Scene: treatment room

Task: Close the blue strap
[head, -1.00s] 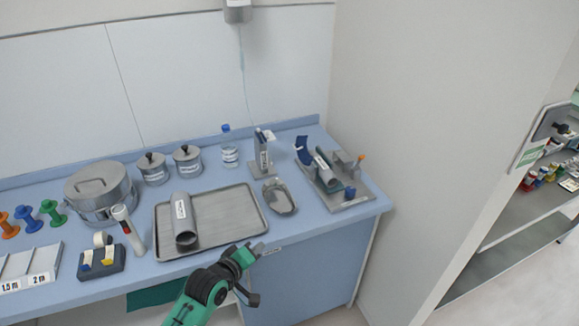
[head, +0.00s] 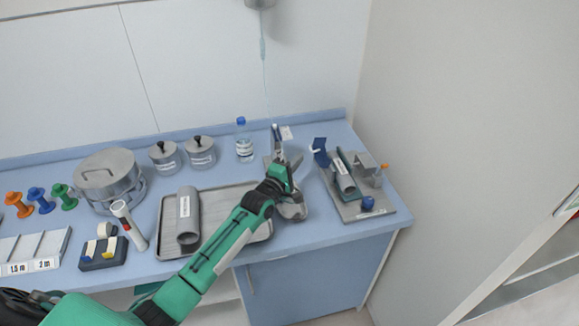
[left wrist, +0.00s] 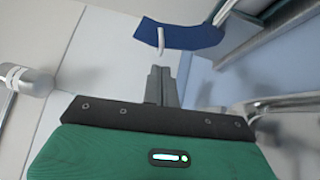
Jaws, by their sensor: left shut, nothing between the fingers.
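The blue strap (head: 320,152) stands up open at the left side of the grey fixture plate (head: 366,210) at the table's right end. A grey tube (head: 344,178) lies in a cradle on that plate. My left gripper (head: 285,165) is shut and empty, left of the strap and above the kidney dish (head: 293,209), partly hiding it. In the left wrist view the strap (left wrist: 185,36) crosses the top, with a small white peg at its edge. The shut fingertips (left wrist: 160,70) point at it from just below; I cannot tell the gap. My right gripper is out of view.
A metal tray (head: 262,232) with a grey cylinder (head: 187,216) lies under my left arm. A water bottle (head: 243,142) and two lidded jars stand behind it. A wall rises behind and right of the table. An orange knob (head: 385,167) and blue knob (head: 368,203) sit on the plate.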

